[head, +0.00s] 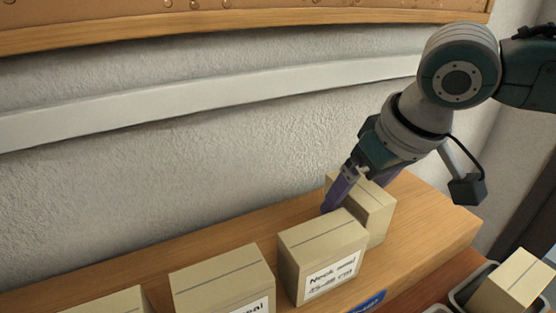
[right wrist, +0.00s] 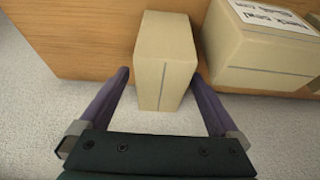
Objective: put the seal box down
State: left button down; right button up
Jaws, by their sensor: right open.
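A plain tan box (head: 373,212) stands upright on the wooden shelf (head: 425,215), near its right end. No label shows on its visible sides. My right gripper (head: 354,192) is open, with one purple finger on either side of this box. In the right wrist view the box (right wrist: 165,60) sits between the spread fingertips (right wrist: 161,75), with a small gap visible on each side. A box labelled "Neck seal" (head: 315,250) stands just in front of it and hides part of its lower left. My left gripper is out of view.
More tan boxes stand along the shelf to the left, one (head: 220,283) partly cut off. A wall (head: 200,180) rises behind the shelf. At lower right, another box (head: 510,282) sits in a grey bin (head: 459,297). The shelf's right end is clear.

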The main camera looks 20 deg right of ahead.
jog(key=shift+x, duration=1.1)
jog(key=shift+s+f, duration=0.1)
jog(key=shift+f, duration=0.15)
jog(key=c, duration=0.7)
grip_shut()
